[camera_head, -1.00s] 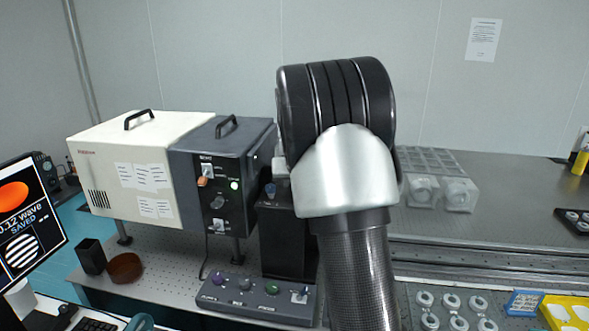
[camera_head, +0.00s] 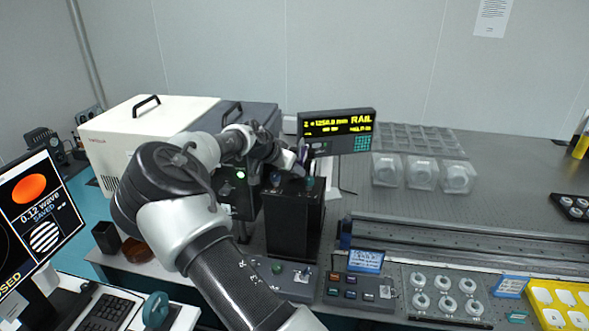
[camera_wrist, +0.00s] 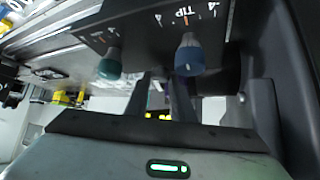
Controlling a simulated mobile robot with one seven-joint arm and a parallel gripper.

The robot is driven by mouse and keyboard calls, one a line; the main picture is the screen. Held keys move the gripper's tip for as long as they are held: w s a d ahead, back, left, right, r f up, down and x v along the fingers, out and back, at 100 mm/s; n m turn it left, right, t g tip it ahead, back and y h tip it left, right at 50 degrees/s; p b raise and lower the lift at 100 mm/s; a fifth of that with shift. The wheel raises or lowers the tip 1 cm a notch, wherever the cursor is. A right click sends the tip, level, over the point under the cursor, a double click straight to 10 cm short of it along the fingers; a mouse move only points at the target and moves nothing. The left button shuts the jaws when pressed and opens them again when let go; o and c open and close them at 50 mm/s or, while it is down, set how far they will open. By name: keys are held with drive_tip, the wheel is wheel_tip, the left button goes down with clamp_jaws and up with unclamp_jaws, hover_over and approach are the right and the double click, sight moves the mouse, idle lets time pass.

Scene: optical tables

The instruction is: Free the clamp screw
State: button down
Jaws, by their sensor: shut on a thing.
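My gripper (camera_wrist: 164,88) reaches to the top of a black upright housing (camera_head: 293,222). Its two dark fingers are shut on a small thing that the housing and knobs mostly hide. The clamp screw is not clearly visible. In the wrist view a teal knob (camera_wrist: 109,65) is left of the fingers, and a blue-grey knob (camera_wrist: 188,55) is close to the right finger, beside a "TIP" scale on the housing's dark face (camera_wrist: 150,27). In the head view a blue knob (camera_head: 275,178) and a teal knob (camera_head: 308,184) show on top of the housing.
A lit rail readout (camera_head: 337,131) stands behind the housing. A cream and grey instrument box (camera_head: 140,130) is at left. A control panel (camera_head: 285,280) lies in front. Clear cases (camera_head: 421,172) and ringed parts (camera_head: 442,295) are at right.

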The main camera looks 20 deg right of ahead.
drive_tip(key=shift+a+f+m, duration=0.1)
drive_tip(key=shift+f+m, duration=0.1)
drive_tip(key=shift+m, duration=0.1)
idle(0.4)
drive_tip(key=c, duration=1.5)
unclamp_jaws()
drive_tip(key=shift+r, duration=0.15)
drive_tip(key=v, duration=0.5)
drive_tip(key=b+v, duration=0.1)
drive_tip(key=v, duration=0.5)
drive_tip(key=b+v, duration=0.1)
drive_tip(key=v, duration=0.5)
drive_tip(key=shift+w+a, duration=0.25)
drive_tip(key=shift+a, duration=0.05)
